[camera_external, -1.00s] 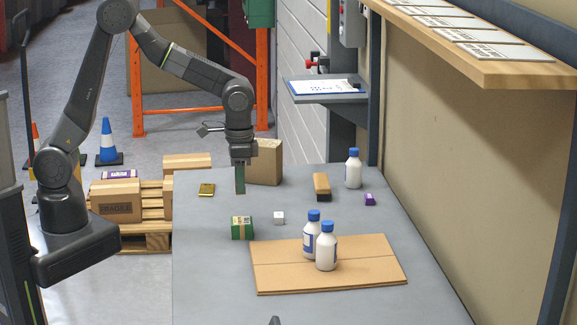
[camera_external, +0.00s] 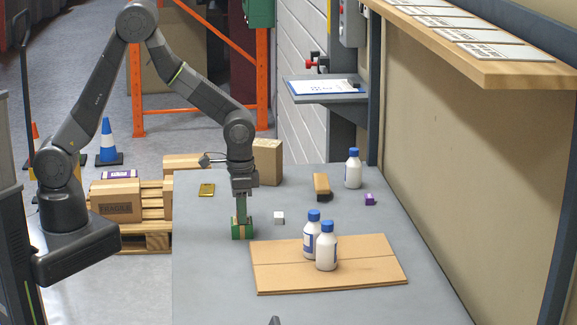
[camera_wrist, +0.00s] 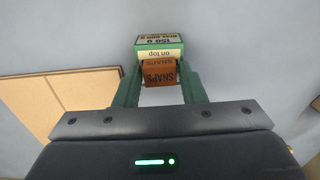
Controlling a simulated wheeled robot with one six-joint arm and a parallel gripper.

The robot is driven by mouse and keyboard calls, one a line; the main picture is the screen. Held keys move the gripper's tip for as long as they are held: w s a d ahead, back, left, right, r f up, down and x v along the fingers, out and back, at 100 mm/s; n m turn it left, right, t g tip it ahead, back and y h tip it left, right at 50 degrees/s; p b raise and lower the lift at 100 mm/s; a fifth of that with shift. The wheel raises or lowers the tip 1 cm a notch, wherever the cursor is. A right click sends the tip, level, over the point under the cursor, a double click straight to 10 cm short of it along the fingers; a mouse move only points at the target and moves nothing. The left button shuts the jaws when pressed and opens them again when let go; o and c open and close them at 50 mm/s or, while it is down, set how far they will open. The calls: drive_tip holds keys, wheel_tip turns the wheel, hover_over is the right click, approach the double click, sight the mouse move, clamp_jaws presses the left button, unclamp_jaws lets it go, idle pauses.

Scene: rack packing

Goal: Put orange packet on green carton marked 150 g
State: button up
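In the wrist view an orange-brown packet (camera_wrist: 160,74) printed SNAPS sits between the two green fingers of my gripper (camera_wrist: 160,82), which appear closed against its sides. Behind it in that view is the green carton (camera_wrist: 158,42), with a "150 g" label and a cream "on top" band. In the external view my gripper (camera_external: 241,218) points straight down at the green carton (camera_external: 238,233) on the grey table. The packet is hidden there. The packet is at or very close to the carton's top; I cannot tell whether they touch.
A flat cardboard sheet (camera_external: 285,280) with two white blue-capped bottles (camera_external: 326,255) lies to the right. A small white cube (camera_external: 279,218) is close by. A gold packet (camera_external: 207,189), a brush-like block (camera_external: 321,184), a purple box (camera_external: 370,199) and another bottle (camera_external: 353,170) stand farther back.

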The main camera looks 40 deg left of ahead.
drive_tip(key=shift+o, duration=1.1)
wheel_tip(320, 180, up, 12)
drive_tip(key=shift+r, duration=0.2)
